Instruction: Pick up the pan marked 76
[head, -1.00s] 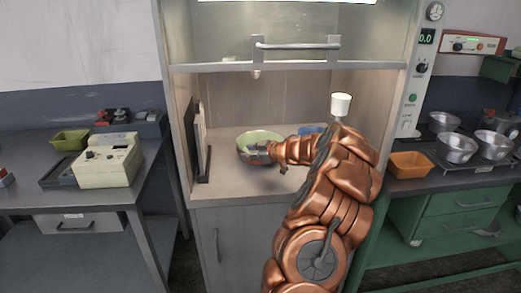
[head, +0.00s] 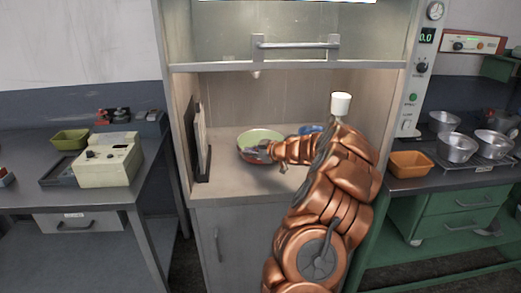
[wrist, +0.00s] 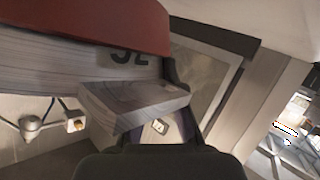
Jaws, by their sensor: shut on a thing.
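A round pan (head: 261,136) with a pale green inside and a red outer wall is on or just above the pale floor of the hood. I cannot tell if it touches the floor. My gripper (head: 264,150) is shut on it at its near right side. In the wrist view, the pan's red wall (wrist: 90,25) fills the top left, close above my gripper (wrist: 140,105). A dark number marking shows under the red wall, upside down and partly hidden, so I cannot read it surely.
A blue object (head: 311,129) lies behind my forearm, mostly hidden. A dark-edged upright panel (head: 203,140) stands left of the pan. The raised sash (head: 290,66) crosses above the opening. An orange bin (head: 410,163) and metal pots (head: 457,148) stand on the right bench.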

